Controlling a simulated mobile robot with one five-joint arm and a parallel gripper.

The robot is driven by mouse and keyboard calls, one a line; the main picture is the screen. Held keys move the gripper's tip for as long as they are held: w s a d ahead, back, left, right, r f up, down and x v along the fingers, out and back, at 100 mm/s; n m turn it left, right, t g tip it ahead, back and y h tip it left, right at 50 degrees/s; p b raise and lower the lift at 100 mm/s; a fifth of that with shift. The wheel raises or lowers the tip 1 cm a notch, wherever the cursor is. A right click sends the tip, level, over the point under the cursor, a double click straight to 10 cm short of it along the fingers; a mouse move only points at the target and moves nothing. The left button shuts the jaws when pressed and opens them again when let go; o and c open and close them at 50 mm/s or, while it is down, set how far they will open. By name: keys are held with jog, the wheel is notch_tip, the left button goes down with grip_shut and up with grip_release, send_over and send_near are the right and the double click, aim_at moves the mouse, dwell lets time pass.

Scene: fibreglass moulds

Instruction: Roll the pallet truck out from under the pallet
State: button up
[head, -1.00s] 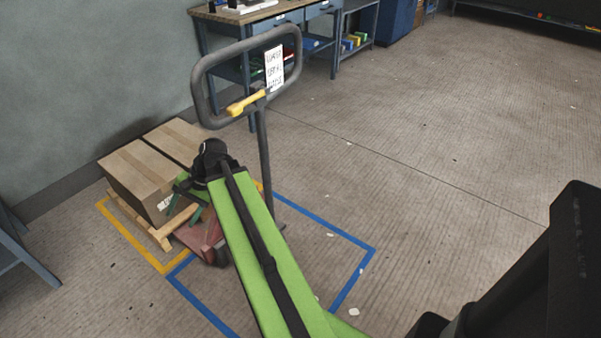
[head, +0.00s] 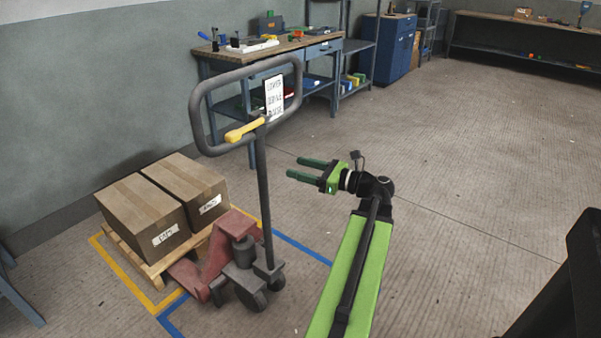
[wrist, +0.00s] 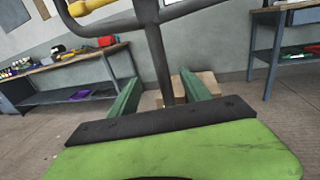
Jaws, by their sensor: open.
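The pallet truck (head: 218,262) is red and grey. It stands at the front end of the wooden pallet (head: 128,246), and its forks run in under it, mostly hidden. Its upright post (head: 264,190) carries a grey loop handle (head: 196,110) with a yellow lever (head: 245,131) and a white sign (head: 274,95). My gripper (head: 293,167) is open and empty, to the right of the post, fingers pointing left towards it. In the wrist view, the post (wrist: 160,65) appears between my green fingers (wrist: 158,86), beyond their tips.
Two cardboard boxes (head: 142,214) sit on the pallet. Yellow tape (head: 120,272) and blue tape (head: 302,247) mark the floor. A workbench (head: 265,53) stands against the wall behind.

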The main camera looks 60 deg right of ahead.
jog(key=w+a, duration=0.2)
jog(key=w, duration=1.4)
jog(key=shift+w+a, duration=0.2)
jog(key=shift+w, duration=0.1)
grip_shut()
dwell(0.5)
